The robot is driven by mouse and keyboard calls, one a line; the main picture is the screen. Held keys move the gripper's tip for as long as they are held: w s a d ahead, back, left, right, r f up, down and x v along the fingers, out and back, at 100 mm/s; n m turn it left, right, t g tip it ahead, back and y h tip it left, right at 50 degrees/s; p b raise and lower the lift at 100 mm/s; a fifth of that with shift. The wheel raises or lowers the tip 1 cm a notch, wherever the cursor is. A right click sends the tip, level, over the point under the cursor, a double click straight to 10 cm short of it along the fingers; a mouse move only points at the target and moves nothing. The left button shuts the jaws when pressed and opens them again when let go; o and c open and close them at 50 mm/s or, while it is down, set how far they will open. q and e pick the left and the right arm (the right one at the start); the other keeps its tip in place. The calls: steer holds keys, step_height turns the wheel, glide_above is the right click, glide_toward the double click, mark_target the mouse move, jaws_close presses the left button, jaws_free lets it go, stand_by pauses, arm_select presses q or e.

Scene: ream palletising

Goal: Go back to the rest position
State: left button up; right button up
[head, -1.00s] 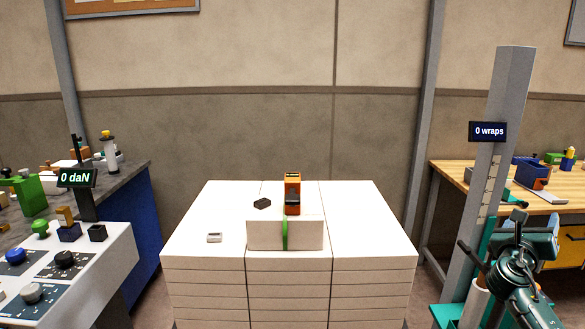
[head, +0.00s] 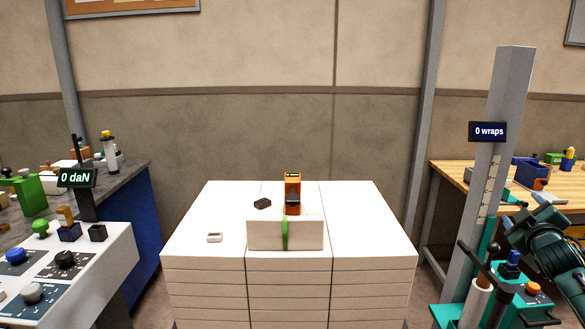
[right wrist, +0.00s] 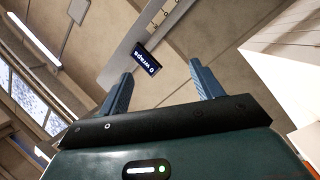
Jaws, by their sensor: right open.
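My right gripper (head: 523,211) is at the right edge of the head view, in front of the wooden bench and right of the grey post. In the right wrist view its two blue-grey fingers (right wrist: 161,70) stand wide apart with nothing between them. That view looks upward past the fingers at the post's sign and the wall. My left gripper does not show in the head view.
A white layered stack (head: 370,225) stands in the middle, bearing an orange tool (head: 292,188) and a white block (head: 262,235) with a green stripe. The grey post (head: 500,130) with its "0 wraps" sign (head: 487,132) stands close to my right arm. A control console (head: 110,250) is at left.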

steer(key=s+a+f+m+g+y, duration=0.1)
steer(key=s+a+f+y, duration=0.3)
steer(key=a+f, duration=0.7)
steer(key=s+a+f+g+y, duration=0.1)
steer(key=s+a+f+y, duration=0.2)
steer(key=s+a+f, duration=0.6)
steer(key=s+a+f+m+g+y, duration=0.1)
steer(key=s+a+f+g, duration=0.1)
steer(key=s+a+f, duration=0.4)
steer(key=s+a+f+m+g+y, duration=0.1)
steer(key=s+a+f+m+g, duration=0.1)
steer(key=s+a+f, duration=0.5)
steer(key=s+a, duration=0.5)
steer(key=s, duration=0.4)
steer(key=shift+s+a+y, duration=0.2)
steer(key=shift+s+y, duration=0.1)
steer(key=shift+y, duration=0.1)
